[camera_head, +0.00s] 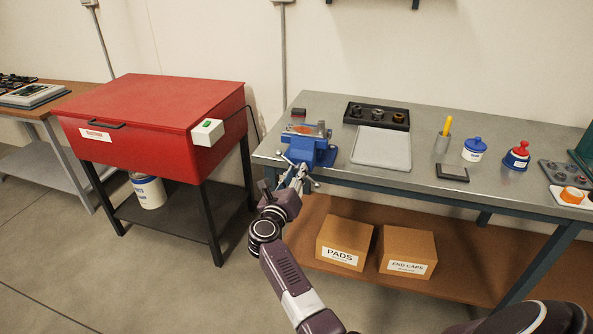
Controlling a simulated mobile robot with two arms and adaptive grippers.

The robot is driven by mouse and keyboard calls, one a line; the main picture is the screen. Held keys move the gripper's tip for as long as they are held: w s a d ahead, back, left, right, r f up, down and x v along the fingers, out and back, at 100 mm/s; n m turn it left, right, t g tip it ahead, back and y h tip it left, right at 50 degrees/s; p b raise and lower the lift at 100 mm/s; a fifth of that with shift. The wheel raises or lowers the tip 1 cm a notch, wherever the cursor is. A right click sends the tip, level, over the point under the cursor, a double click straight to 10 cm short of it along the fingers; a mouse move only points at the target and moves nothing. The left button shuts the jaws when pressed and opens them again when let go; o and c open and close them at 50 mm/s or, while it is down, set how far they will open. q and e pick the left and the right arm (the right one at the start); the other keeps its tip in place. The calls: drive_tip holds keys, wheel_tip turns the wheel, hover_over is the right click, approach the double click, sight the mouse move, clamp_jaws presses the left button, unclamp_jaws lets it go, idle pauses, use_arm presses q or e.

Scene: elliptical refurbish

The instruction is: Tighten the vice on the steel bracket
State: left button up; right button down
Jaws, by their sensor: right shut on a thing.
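The blue vice (324,156) is mounted at the front left edge of the steel workbench. A thin, metallic piece that looks like the steel bracket (308,129) sits at the top of the vice between its jaws; its details are too small to make out. The vice handle (313,182) is at the front of the vice, below the bench top's edge. My right gripper (295,178) reaches up from below and is shut on the handle, partly hiding it. My left gripper is not in view.
On the workbench (472,196), a grey tray (382,149) lies right of the vice, with a black parts holder (376,115) behind. A red cabinet (150,110) stands to the left. Boxes labelled PADS (344,243) and END CAPS (407,252) sit on the lower shelf.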

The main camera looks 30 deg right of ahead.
drive_tip(key=shift+n, duration=0.6)
drive_tip(key=shift+f, duration=0.1)
drive_tip(key=c, duration=1.7)
unclamp_jaws()
wheel_tip(320, 180, up, 10)
drive_tip(key=shift+r, duration=0.1)
drive_tip(key=shift+c, duration=0.3)
